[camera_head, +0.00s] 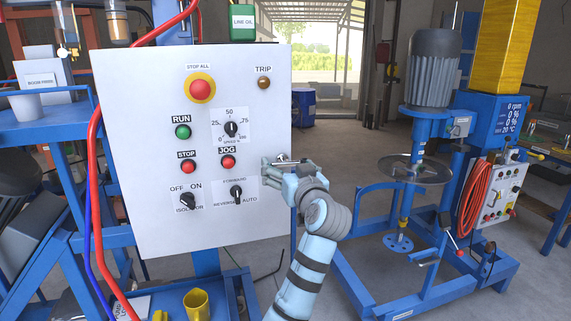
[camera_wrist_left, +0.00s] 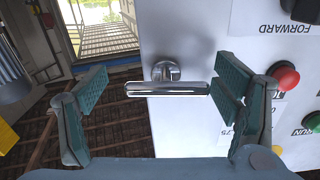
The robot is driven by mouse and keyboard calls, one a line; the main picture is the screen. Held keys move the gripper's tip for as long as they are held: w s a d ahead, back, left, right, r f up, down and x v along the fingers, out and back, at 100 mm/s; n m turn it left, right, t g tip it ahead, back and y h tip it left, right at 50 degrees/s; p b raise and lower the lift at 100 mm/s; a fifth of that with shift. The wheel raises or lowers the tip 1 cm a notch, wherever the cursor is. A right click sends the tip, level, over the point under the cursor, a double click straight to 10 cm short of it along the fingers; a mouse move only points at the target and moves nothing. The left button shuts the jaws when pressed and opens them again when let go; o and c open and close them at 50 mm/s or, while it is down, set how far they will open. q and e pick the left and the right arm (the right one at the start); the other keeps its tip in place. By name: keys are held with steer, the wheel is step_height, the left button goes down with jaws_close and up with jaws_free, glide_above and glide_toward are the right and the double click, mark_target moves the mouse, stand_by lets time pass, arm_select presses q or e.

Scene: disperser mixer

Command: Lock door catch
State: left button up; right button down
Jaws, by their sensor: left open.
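The door catch is a silver lever handle (camera_head: 289,160) at the right edge of the white control panel door (camera_head: 140,215). In the left wrist view the catch (camera_wrist_left: 168,88) is a polished bar lying across the picture on a round metal base fixed to the panel. My left gripper (camera_head: 275,171) is in front of the panel's right edge, partly covering the catch in the head view. In the left wrist view its fingers are open, one on each side of the bar. The right fingertip is very near the bar's end; I cannot tell whether it touches. My right gripper is not in view.
The panel carries a yellow-ringed stop button (camera_head: 201,89), a jog button (camera_head: 228,162) and rotary knobs (camera_head: 237,192) left of the gripper. A red hose (camera_head: 93,160) runs down its left side. A blue mixer stand (camera_head: 415,290) stands to the right, with open floor before it.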

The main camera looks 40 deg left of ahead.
arm_select(q)
steer(key=shift+a+r, duration=0.1)
steer(key=shift+a, duration=0.15)
steer(key=shift+s+r, duration=0.15)
steer(key=shift+s, duration=0.1)
steer(key=shift+w, duration=0.1)
steer(key=c, duration=1.1)
steer(key=shift+c, duration=0.2)
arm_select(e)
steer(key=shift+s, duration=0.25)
